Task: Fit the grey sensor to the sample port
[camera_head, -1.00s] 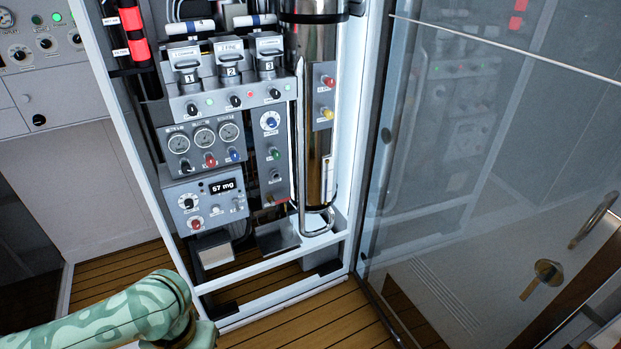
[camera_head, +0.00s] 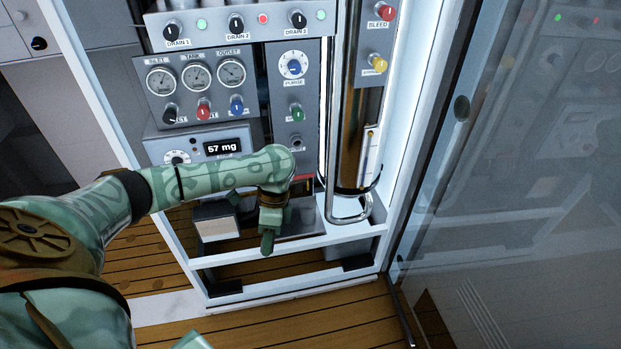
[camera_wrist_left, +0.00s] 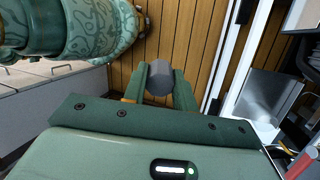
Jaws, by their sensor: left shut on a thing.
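My left gripper (camera_head: 268,238) is low in front of the panel in the head view, near the metal tray and seen from behind. In the left wrist view its two green fingers are shut on the grey sensor (camera_wrist_left: 159,77), a grey cylinder with the floor behind it. The sensor cannot be made out in the head view. A small round fitting (camera_head: 297,143) below the green knob on the purge plate may be the sample port; its label is not readable. The gripper is below and apart from it. My right gripper is not in view.
A metal tray (camera_head: 305,222) and a pale block (camera_head: 216,222) sit at the panel's foot. A bent steel pipe (camera_head: 349,216) and a white frame post (camera_head: 416,130) stand to the right. A glass door (camera_head: 500,190) is at the right. The wooden floor in front is clear.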

